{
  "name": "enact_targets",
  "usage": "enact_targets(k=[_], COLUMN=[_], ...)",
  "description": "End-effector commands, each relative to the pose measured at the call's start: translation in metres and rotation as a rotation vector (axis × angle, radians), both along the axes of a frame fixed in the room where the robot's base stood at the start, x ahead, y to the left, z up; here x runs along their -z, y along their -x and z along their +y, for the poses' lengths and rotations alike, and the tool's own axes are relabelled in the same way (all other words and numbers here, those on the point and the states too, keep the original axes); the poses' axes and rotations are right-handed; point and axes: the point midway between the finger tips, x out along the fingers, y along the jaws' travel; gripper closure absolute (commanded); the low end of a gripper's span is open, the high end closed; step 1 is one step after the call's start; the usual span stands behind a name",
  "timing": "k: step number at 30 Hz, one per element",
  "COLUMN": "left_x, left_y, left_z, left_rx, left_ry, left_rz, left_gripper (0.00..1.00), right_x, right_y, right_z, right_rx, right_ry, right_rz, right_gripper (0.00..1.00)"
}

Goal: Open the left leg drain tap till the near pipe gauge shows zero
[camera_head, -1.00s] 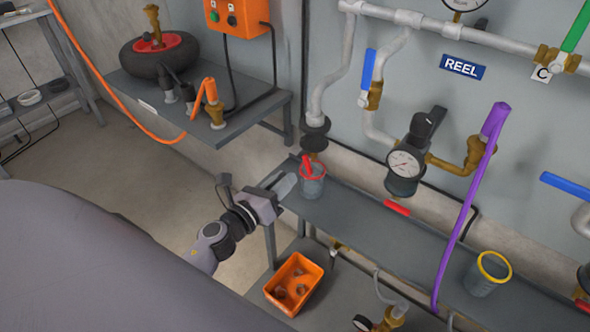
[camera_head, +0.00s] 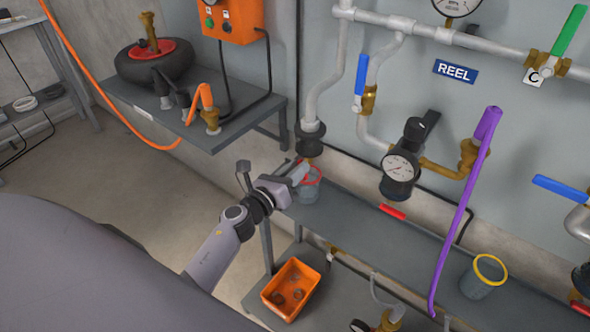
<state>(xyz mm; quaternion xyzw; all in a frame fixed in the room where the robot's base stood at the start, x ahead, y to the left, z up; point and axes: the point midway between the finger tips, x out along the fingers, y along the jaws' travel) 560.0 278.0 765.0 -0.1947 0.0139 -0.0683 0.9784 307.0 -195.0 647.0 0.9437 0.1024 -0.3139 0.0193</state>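The left pipe leg (camera_head: 325,95) runs down the wall to a dark fitting (camera_head: 310,137) with a brass drain tap (camera_head: 309,153) below it. A cup with a red rim (camera_head: 309,194) stands under the tap on the grey shelf. My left gripper (camera_head: 301,173) is at the cup's rim and just below the tap, covering part of both. The tap's red handle is largely hidden, and finger spacing and contact are unclear. A round gauge (camera_head: 400,167) faces out on the wall unit; another gauge (camera_head: 457,4) is cut off at the top. Their readings are too small to tell. My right gripper is out of view.
The grey shelf (camera_head: 400,236) also holds a yellow-rimmed cup (camera_head: 482,277). A purple hose (camera_head: 462,205) hangs across its front. An orange bin (camera_head: 293,288) sits lower. A blue-handled valve (camera_head: 361,82) is above.

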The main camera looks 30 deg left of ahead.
Motion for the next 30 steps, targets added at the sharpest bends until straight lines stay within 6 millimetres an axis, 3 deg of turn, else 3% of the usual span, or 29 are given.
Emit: enact_targets(k=[5, 8, 20, 30], left_x=[-0.0002, -0.0003, -0.0004, -0.0012], left_y=[-0.0001, 0.0000, 0.0002, 0.0001], left_z=[0.0001, 0.0001, 0.0003, 0.0003], left_rx=[0.000, 0.000, 0.000, 0.001], left_ry=[0.000, -0.001, 0.033, 0.249], left_rz=[0.000, -0.001, 0.005, 0.035], left_gripper=[0.79, 1.00, 1.00, 1.00], right_x=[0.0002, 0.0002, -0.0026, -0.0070], right_y=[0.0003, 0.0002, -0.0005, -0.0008], right_z=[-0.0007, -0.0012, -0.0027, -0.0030], right_rx=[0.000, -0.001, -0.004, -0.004], right_ry=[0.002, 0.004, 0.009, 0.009], right_rz=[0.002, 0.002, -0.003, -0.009], right_gripper=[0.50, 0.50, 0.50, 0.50])
